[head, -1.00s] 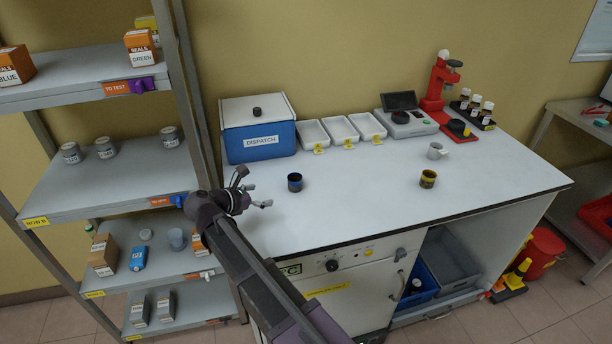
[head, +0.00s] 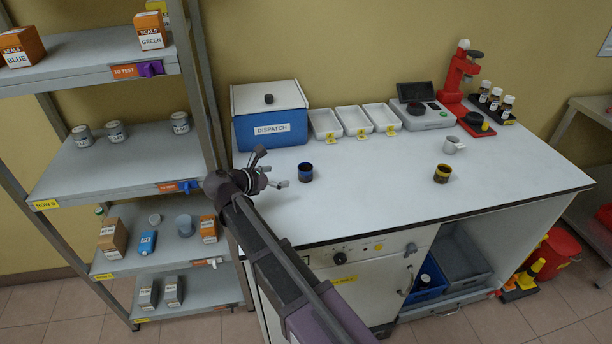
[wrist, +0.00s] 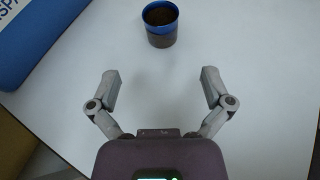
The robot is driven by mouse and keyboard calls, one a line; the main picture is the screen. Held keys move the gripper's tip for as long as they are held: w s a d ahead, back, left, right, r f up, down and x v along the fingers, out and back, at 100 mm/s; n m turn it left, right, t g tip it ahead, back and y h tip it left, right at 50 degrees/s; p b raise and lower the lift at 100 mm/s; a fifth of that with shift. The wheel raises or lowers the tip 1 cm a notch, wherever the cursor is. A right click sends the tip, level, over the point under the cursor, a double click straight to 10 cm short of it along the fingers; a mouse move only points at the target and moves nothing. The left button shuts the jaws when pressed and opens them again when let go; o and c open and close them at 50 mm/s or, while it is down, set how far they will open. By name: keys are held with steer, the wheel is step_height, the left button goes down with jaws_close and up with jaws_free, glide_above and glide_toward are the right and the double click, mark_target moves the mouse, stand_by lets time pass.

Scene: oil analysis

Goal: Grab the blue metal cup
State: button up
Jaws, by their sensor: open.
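The blue metal cup (head: 305,172) stands upright on the white worktop, in front of the dispatch box. It is dark with a blue band. In the wrist view the cup (wrist: 160,30) is at the top centre, straight ahead of the fingers, with brown contents or a brown inside showing. My gripper (head: 270,168) is just left of the cup in the head view. In the wrist view my gripper (wrist: 160,90) has its two fingers spread wide with nothing between them. The cup lies beyond the fingertips and does not touch them.
A blue dispatch box (head: 270,118) with a white lid stands behind the cup, and white trays (head: 353,120) stand beside it. A yellow-banded cup (head: 442,173) and a grey mug (head: 453,145) are farther right. A shelf rack (head: 130,160) stands close on the left. The worktop around the cup is clear.

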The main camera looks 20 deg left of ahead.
mark_target(300, 171)
steer(key=b+x, duration=0.2)
steer(key=x, duration=0.4)
steer(key=shift+w+d, duration=0.1)
steer(key=shift+w, duration=0.1)
steer(key=shift+r+b+x, duration=0.15)
steer(key=shift+b+x, duration=0.2)
steer(key=shift+x, duration=0.95)
steer(key=shift+r+b+x, duration=0.15)
steer(key=shift+b+x, duration=0.15)
steer(key=shift+x, duration=1)
steer(key=shift+w+d, duration=0.1)
steer(key=c, duration=1.2)
